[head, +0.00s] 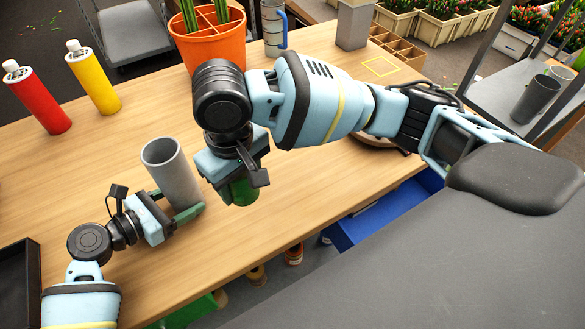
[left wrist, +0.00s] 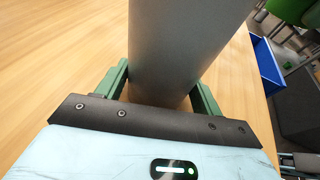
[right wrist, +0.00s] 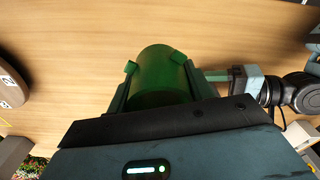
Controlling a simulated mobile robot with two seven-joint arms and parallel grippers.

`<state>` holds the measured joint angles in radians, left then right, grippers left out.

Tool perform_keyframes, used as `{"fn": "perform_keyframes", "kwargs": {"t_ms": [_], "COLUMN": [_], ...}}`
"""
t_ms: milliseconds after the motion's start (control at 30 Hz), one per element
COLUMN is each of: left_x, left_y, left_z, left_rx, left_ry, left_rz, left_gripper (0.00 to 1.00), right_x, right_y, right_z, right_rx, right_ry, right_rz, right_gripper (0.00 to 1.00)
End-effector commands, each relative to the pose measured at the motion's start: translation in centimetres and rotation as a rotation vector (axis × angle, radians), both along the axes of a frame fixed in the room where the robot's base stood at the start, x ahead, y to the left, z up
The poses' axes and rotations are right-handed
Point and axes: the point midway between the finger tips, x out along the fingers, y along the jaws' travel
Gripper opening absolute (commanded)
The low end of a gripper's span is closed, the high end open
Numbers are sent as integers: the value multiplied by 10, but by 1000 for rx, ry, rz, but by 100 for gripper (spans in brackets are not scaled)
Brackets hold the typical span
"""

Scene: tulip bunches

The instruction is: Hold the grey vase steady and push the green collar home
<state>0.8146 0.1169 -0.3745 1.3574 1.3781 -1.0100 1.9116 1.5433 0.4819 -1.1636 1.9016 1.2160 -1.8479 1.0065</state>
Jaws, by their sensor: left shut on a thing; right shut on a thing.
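The grey vase (head: 172,172) stands upright on the wooden table, its open rim up and bare. My left gripper (head: 183,212) is shut around its lower part; the left wrist view shows the vase (left wrist: 185,50) between the two green fingers (left wrist: 158,85). My right gripper (head: 238,180) is shut on the green collar (head: 240,192), to the right of the vase and apart from it. The collar (right wrist: 160,75) shows between the fingers in the right wrist view, and in the left wrist view's top right corner (left wrist: 290,10). My right gripper hides part of the collar in the head view.
A red bottle (head: 40,98) and a yellow bottle (head: 95,80) stand at the back left. An orange pot (head: 212,45) with green stems stands at the back. A black tray (head: 20,285) lies at the left edge. A blue bin (head: 385,212) is beyond the table's front edge.

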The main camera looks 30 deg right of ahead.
Motion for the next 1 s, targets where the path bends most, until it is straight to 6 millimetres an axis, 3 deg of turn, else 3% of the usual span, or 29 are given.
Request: {"fn": "perform_keyframes", "kwargs": {"t_ms": [33,200,467,1000], "left_x": [0,0,0,0], "left_y": [0,0,1,0], "left_z": [-1,-1,-1,-1], "left_rx": [1,1,1,1], "left_ry": [0,1,1,0], "left_rz": [1,1,1,1], "left_gripper": [48,48,48,48], "right_x": [9,26,36,102], "right_y": [17,57,99,104], "right_z": [14,48,88,134], "right_rx": [3,9,21,16], "right_ry": [-15,-33,-53,-88], "right_rz": [38,139,241,-236], "right_gripper": [30,30,30,30]}}
